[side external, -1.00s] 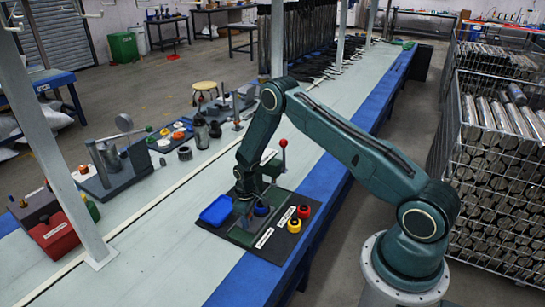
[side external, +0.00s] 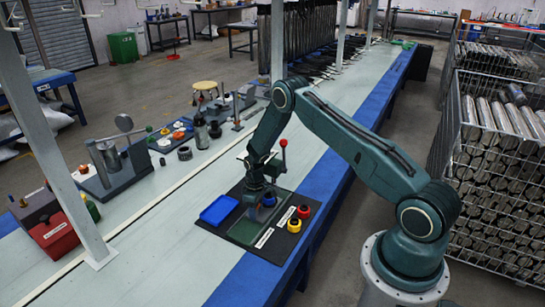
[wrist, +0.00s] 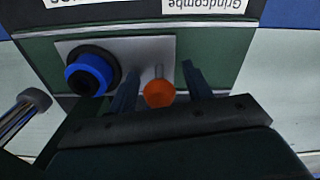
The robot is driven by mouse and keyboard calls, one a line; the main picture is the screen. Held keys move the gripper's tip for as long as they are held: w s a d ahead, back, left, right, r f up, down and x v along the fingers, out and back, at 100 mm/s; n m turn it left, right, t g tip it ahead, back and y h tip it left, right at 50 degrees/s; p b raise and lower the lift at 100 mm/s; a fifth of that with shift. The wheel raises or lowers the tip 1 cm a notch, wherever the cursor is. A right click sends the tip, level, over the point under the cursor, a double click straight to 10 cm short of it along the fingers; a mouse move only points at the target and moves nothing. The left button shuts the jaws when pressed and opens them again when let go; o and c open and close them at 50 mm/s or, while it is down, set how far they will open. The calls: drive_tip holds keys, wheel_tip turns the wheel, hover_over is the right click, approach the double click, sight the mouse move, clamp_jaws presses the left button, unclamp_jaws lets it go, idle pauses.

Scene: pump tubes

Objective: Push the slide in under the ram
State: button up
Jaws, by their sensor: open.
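The slide, a pale grey plate (wrist: 150,48), lies on the green bed (side external: 246,231). It carries a dark round seat with a blue ring (wrist: 88,75) and an orange knob (wrist: 159,93). My gripper (wrist: 160,88) is open, with one finger on each side of the knob; contact cannot be told. In the side view my gripper (side external: 262,196) is low over the bed, just in front of the press (side external: 270,168) with its red-ball lever (side external: 283,143). The ram is hidden behind my arm there.
A blue tray (side external: 218,210) sits left of the bed on the black board. A red part (side external: 304,211) and a yellow part (side external: 294,225) stand to the right. A metal rod with a dark end (wrist: 33,99) shows at the left of the wrist view. The bench in front is clear.

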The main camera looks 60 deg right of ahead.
drive_tip(key=shift+r, duration=0.1)
wheel_tip(320, 180, up, 14)
drive_tip(key=shift+f, duration=0.2)
idle(0.6)
drive_tip(key=shift+c, duration=0.3)
drive_tip(key=w+a+n+g+h, duration=0.1)
drive_tip(key=n, duration=0.2)
drive_tip(key=w+a+n+h, duration=0.1)
drive_tip(key=a+n, duration=0.1)
drive_tip(key=n, duration=0.1)
drive_tip(key=a+n+g+h, duration=0.1)
drive_tip(key=n, duration=0.2)
drive_tip(key=shift+w+a+f+g+h, duration=0.2)
drive_tip(key=shift+w+f+g+h, duration=0.1)
drive_tip(key=shift+w+f+h, duration=0.1)
drive_tip(key=shift+d+f, duration=0.1)
drive_tip(key=shift+f, duration=0.05)
drive_tip(key=x, duration=1.3)
drive_tip(key=shift+f, duration=0.2)
